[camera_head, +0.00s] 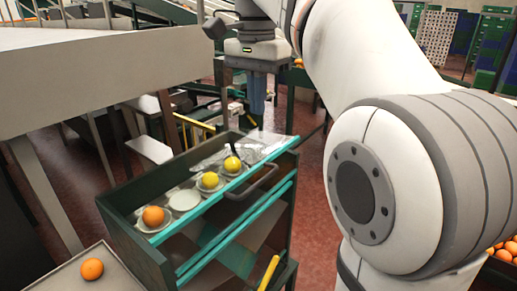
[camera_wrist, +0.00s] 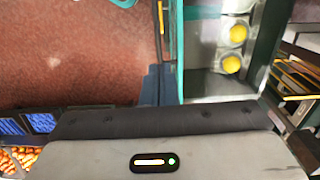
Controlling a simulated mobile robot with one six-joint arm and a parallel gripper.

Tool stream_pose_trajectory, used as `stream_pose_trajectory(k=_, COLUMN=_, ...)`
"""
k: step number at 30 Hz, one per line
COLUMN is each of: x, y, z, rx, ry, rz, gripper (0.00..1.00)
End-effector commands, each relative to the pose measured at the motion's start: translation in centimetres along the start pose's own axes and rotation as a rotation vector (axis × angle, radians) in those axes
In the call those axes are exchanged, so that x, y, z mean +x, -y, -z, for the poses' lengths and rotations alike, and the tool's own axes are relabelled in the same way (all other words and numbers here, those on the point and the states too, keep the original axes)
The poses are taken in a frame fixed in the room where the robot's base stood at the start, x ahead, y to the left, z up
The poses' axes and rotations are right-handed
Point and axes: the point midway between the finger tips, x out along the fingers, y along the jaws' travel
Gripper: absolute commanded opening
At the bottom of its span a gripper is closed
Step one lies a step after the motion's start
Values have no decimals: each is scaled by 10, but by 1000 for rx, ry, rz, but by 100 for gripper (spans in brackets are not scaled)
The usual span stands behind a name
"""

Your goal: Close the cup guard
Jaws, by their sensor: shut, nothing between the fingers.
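A dark green bin (camera_head: 145,250) stands in the head view with a row of white cups inside. One cup holds an orange (camera_head: 153,216), one cup (camera_head: 184,200) is empty, and two hold yellow fruits (camera_head: 209,180) (camera_head: 232,164). A clear panel (camera_head: 268,144) lies at the bin's far end, and a dark handle-like bar (camera_head: 265,183) is at its right side. I cannot tell which part is the cup guard. My gripper (camera_head: 257,118) is shut and empty, pointing down near the far end. In the wrist view its blue fingers (camera_wrist: 157,88) are beside the bin wall (camera_wrist: 208,99).
Teal rails (camera_head: 240,222) run along the bin's right side. A loose orange (camera_head: 92,269) lies on a pale surface at the lower left. A large pale table (camera_head: 90,80) stands at the upper left. Red floor (camera_head: 313,190) shows right of the bin.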

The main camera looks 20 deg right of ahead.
Motion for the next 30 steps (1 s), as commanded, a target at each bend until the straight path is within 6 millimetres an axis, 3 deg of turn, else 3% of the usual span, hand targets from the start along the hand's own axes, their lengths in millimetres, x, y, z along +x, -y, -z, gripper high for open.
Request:
stream_pose_trajectory(k=18, x=112, y=-4, z=4, rx=13, ry=2, rz=-2, gripper=0)
stream_pose_trajectory(k=24, x=131, y=-4, z=4, rx=14, ry=1, rz=0, gripper=0)
stream_pose_trajectory(k=30, x=135, y=-4, z=4, rx=15, ry=0, rz=1, gripper=0)
